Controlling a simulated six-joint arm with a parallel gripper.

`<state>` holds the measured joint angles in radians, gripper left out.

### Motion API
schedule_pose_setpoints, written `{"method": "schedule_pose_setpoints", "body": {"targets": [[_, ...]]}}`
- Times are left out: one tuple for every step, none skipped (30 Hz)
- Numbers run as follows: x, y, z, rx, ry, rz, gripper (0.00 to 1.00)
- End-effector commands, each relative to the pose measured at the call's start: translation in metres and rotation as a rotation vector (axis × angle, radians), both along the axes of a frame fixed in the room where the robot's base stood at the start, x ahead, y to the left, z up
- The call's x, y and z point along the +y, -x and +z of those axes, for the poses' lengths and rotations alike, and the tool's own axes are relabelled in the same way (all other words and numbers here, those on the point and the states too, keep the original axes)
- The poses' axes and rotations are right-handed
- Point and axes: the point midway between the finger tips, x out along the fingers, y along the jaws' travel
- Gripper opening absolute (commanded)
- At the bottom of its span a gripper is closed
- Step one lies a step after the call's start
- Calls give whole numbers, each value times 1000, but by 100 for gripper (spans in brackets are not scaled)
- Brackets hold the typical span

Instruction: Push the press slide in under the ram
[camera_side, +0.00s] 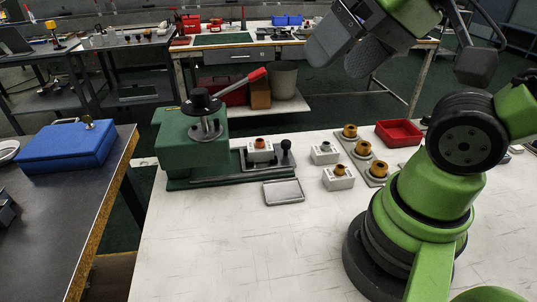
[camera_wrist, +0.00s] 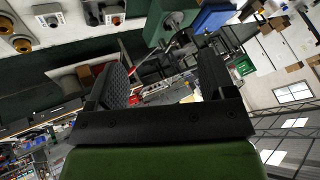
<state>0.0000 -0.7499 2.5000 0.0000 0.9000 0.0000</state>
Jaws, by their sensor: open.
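The green press (camera_side: 185,148) stands on the white table, with a red-handled lever (camera_side: 250,78) on top. Its ram (camera_side: 206,128) is a dark and grey column over the press bed. The press slide (camera_side: 287,162) is a dark plate sticking out to the right of the ram, with an upright black knob (camera_side: 286,146) at its right end. A pale block with an orange-red part (camera_side: 260,150) sits on the slide, right of the ram. My gripper (camera_side: 352,48) is open and empty, high above the table and well clear of the slide. The press also shows in the wrist view (camera_wrist: 172,25).
A grey tray (camera_side: 284,192) lies in front of the slide. Two pale blocks (camera_side: 325,152) and several brass-coloured rings on plates (camera_side: 363,150) stand to the right. A red tray (camera_side: 399,132) lies beyond. A blue box (camera_side: 66,146) is on the left table. The front tabletop is clear.

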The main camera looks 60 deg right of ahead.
Motion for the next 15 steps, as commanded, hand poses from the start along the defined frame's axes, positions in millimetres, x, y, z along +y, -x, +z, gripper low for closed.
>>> {"method": "schedule_pose_setpoints", "body": {"targets": [[0, 0, 0, 0, 0, 0, 76], [0, 0, 0, 0, 0, 0, 76], [0, 0, 0, 0, 0, 0, 76], [0, 0, 0, 0, 0, 0, 76], [0, 0, 0, 0, 0, 0, 76], [0, 0, 0, 0, 0, 0, 76], [0, 0, 0, 0, 0, 0, 76], [0, 0, 0, 0, 0, 0, 74], [0, 0, 0, 0, 1, 1, 65], [0, -1, 0, 2, 5, 5, 58], [-1, -2, 0, 4, 13, 10, 53], [-2, -5, 0, 10, 28, 23, 53], [-4, -9, 0, 17, 47, 38, 53], [-5, -13, 0, 26, 71, 60, 53], [-9, -21, 0, 41, 110, 96, 53]]}}
